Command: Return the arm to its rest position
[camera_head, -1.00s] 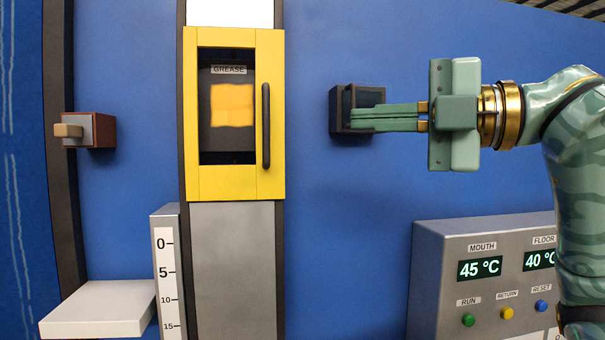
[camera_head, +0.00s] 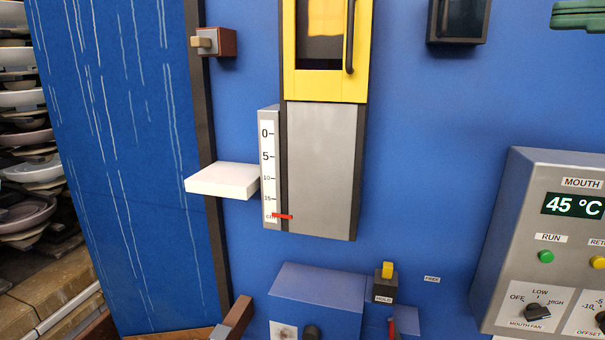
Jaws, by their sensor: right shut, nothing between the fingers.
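Only the finger part of my right gripper (camera_head: 578,17) shows, at the top right corner of the head view. Its green fingers lie together, shut and empty. The rest of my right arm is out of the picture. The gripper is to the right of a dark open-fronted box (camera_head: 459,22) on the blue wall, apart from it. My left gripper is not in view.
A yellow-framed cabinet (camera_head: 326,86) with a black handle is at the top middle, above a grey panel (camera_head: 322,170). A white shelf (camera_head: 222,180) juts out beside a scale. A control panel (camera_head: 520,220) stands at right. A yellow switch marked HOLD (camera_head: 387,270) is below.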

